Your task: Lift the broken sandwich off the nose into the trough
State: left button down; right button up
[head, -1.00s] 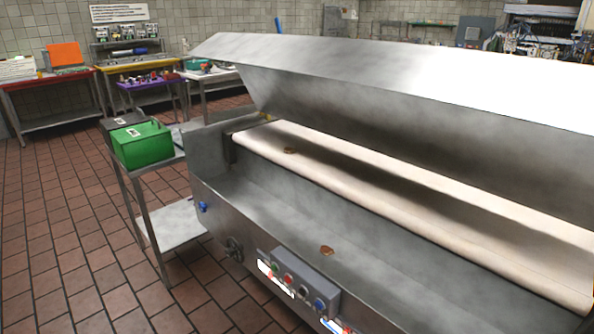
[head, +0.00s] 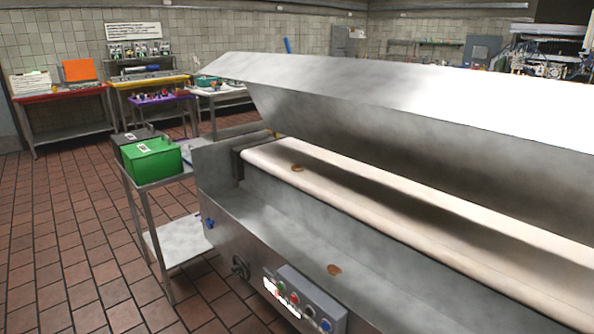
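A small brown sandwich piece (head: 297,168) lies on the pale conveyor belt near its left end, close to the rounded front edge, the nose (head: 330,201). A second brown piece (head: 334,269) lies in the grey metal trough (head: 285,240) below and in front of the belt. Both are too small to tell whether they are broken. Neither of my grippers is in view.
A raised metal hood (head: 400,100) overhangs the belt. A control box with buttons (head: 305,300) sits on the machine's front. A green box (head: 152,160) stands on a side table at left. The tiled floor (head: 70,230) at left is clear.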

aim_at(297, 168)
jog(key=z, duration=0.55)
jog(key=i+j+z, duration=0.5)
jog(key=j, duration=0.15)
jog(key=j+z, duration=0.25)
jog(key=i+j+z, duration=0.25)
jog(key=j, duration=0.3)
jog(key=k+l, duration=0.05)
jog(key=k, duration=0.05)
